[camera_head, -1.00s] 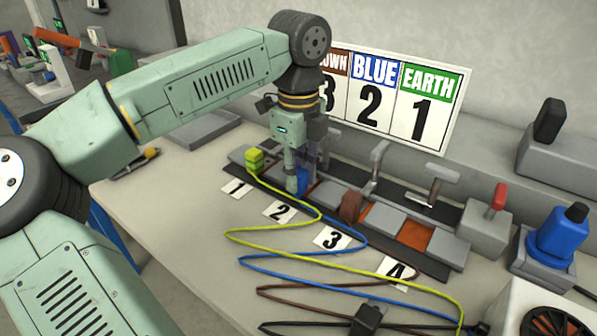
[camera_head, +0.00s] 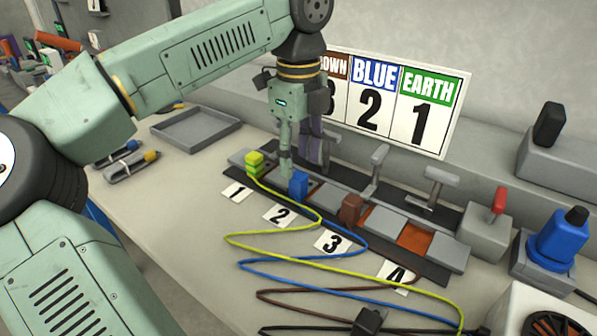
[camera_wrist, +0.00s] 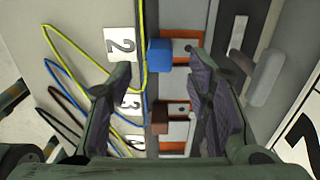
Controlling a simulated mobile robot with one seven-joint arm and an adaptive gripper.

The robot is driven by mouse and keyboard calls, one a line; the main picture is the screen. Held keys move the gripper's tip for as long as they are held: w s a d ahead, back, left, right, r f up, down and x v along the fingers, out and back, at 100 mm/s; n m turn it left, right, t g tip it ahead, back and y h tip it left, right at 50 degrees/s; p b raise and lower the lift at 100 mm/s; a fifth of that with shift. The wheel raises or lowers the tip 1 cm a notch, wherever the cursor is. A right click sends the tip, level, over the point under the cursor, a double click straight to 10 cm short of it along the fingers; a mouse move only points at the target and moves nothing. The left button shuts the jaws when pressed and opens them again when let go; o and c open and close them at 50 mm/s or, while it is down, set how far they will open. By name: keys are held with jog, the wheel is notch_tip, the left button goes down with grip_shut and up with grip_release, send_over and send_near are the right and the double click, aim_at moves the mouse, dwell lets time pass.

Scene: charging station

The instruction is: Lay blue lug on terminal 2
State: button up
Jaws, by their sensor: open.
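The blue lug (camera_head: 298,186) sits on the terminal row behind the label 2 (camera_head: 279,214), at terminal 2, with its blue wire running forward. It also shows in the wrist view (camera_wrist: 159,52), near the orange-edged terminal plate. My gripper (camera_head: 300,160) is open and empty, just above and behind the blue lug and apart from it. In the wrist view my gripper's two fingers (camera_wrist: 161,68) are spread wide, with the lug showing between them. The lug's underside is hidden, so its contact with the terminal cannot be seen.
A yellow-green lug (camera_head: 254,164) sits at terminal 1 and a brown lug (camera_head: 350,209) at terminal 3. Upright clamp levers (camera_head: 374,170) stand behind the row. Loose wires (camera_head: 330,262) cover the front table. A grey tray (camera_head: 195,128) lies at the left.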

aim_at(299, 176)
notch_tip(299, 176, up, 7)
dwell(0.3)
jog(key=shift+s+f, duration=0.1)
